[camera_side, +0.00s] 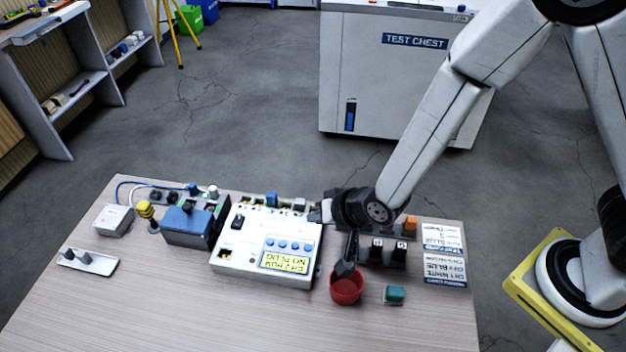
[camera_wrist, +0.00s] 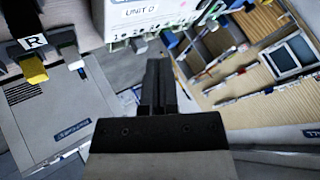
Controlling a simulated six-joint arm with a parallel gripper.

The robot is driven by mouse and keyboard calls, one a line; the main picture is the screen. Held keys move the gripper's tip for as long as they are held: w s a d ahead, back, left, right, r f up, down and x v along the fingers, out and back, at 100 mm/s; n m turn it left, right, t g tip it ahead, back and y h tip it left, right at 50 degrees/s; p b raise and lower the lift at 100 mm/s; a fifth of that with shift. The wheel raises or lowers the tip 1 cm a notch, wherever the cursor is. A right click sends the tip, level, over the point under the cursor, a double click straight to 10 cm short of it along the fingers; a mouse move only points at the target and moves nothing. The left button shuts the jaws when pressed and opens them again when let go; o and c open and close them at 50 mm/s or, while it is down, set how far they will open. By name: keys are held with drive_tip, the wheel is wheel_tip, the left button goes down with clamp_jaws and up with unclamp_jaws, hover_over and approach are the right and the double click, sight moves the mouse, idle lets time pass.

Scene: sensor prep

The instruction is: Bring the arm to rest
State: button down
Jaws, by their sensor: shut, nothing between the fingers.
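My gripper shows at the bottom middle of the wrist view (camera_wrist: 161,82), its two dark fingers close together with nothing between them. In the side view my arm comes down from the upper right, its dark end over the table's far right part. A narrow dark piece reaches from there to the red cup (camera_side: 346,290). I cannot tell whether it is part of my gripper or whether it touches the cup. The white tester (camera_side: 240,262) with a lit display is left of the cup. A white box marked UNIT D (camera_wrist: 140,14) tops the wrist view.
Beside my arm's end are black blocks (camera_side: 376,252) and a printed card (camera_side: 444,265). A teal block (camera_side: 395,294) lies right of the cup. A blue box (camera_side: 186,228) stands left of the tester. The test chest (camera_side: 345,75) stands beyond the table (camera_side: 200,320), whose front is clear.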

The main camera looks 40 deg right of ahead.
drive_tip(key=s+d+r+n+g+h, duration=0.1)
drive_tip(key=s+d+r, duration=0.2)
drive_tip(key=d, duration=0.4)
drive_tip(key=s+d+r+n+g+h, duration=0.1)
drive_tip(key=s+d+r+n+g, duration=0.1)
drive_tip(key=d, duration=0.5)
drive_tip(key=s+d+r+n+g+h, duration=0.1)
drive_tip(key=s+d+r+g, duration=0.1)
drive_tip(key=d, duration=0.5)
drive_tip(key=shift+s+r, duration=0.85)
drive_tip(key=shift+s, duration=0.25)
drive_tip(key=shift+w+a, duration=0.1)
drive_tip(key=shift+a, duration=0.05)
drive_tip(key=w+a+f+m+t+y, duration=0.1)
drive_tip(key=w+a+f+t, duration=0.1)
drive_tip(key=a, duration=0.5)
drive_tip(key=w+a+f+m+t+y, duration=0.1)
drive_tip(key=w+a, duration=0.3)
drive_tip(key=a, duration=0.4)
drive_tip(key=w+a+f+m+t+y, duration=0.1)
drive_tip(key=w+a+f+m+t, duration=0.1)
drive_tip(key=a, duration=0.5)
drive_tip(key=shift+w+a+f+t, duration=0.3)
drive_tip(key=shift+w+f, duration=0.1)
drive_tip(key=shift+f, duration=0.15)
